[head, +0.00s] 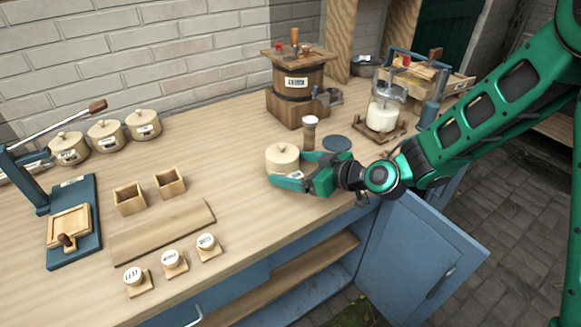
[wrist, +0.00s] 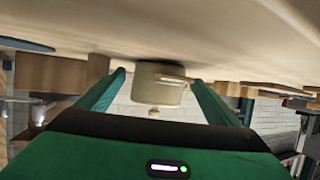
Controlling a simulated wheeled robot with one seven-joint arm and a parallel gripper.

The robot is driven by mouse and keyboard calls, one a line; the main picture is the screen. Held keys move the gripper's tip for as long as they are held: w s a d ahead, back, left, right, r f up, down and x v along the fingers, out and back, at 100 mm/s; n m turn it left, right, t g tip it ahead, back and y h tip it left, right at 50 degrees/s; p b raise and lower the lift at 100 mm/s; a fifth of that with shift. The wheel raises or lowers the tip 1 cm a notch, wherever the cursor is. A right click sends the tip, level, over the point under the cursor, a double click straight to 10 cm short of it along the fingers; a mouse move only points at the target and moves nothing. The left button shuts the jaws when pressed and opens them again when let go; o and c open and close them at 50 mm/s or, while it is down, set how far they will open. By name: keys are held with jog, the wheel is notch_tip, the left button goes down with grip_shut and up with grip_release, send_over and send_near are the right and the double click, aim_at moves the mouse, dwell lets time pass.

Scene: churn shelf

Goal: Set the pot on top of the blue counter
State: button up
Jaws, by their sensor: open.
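A cream pot with a lid and knob (head: 282,157) stands upright on the wooden top of the blue counter (head: 220,130), near its middle. My gripper (head: 292,170) is low over the counter top, with its fingers open on either side of the pot. In the wrist view, which is upside down, the pot (wrist: 158,88) sits between the two spread fingers (wrist: 158,78), with a gap visible on each side. My gripper hides part of the pot's lower right in the head view.
Three similar lidded pots (head: 106,135) stand along the wall at left. A wooden churn (head: 298,88), a white-capped shaker (head: 310,132) and a glass jar churn (head: 382,108) stand behind my gripper. A cabinet door (head: 420,255) hangs open below.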

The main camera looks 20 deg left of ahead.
jog(key=v, duration=0.9)
jog(key=shift+s+d+r, duration=0.15)
jog(key=shift+d, duration=0.15)
jog(key=s+d+f+m+g+h, duration=0.15)
jog(key=d+m+h, duration=0.65)
jog(key=d, duration=2.3)
jog(key=s+d+r+m+g+h, duration=0.2)
jog(key=s+d+m, duration=0.4)
jog(key=s+d, duration=0.3)
jog(key=s+d+r+m+g+h, duration=0.2)
jog(key=s+d+m, duration=0.3)
jog(key=s+d, duration=0.4)
jog(key=s+r, duration=0.1)
jog(key=s, duration=0.3)
jog(key=shift+r+m, duration=0.25)
jog(key=shift+m, duration=0.15)
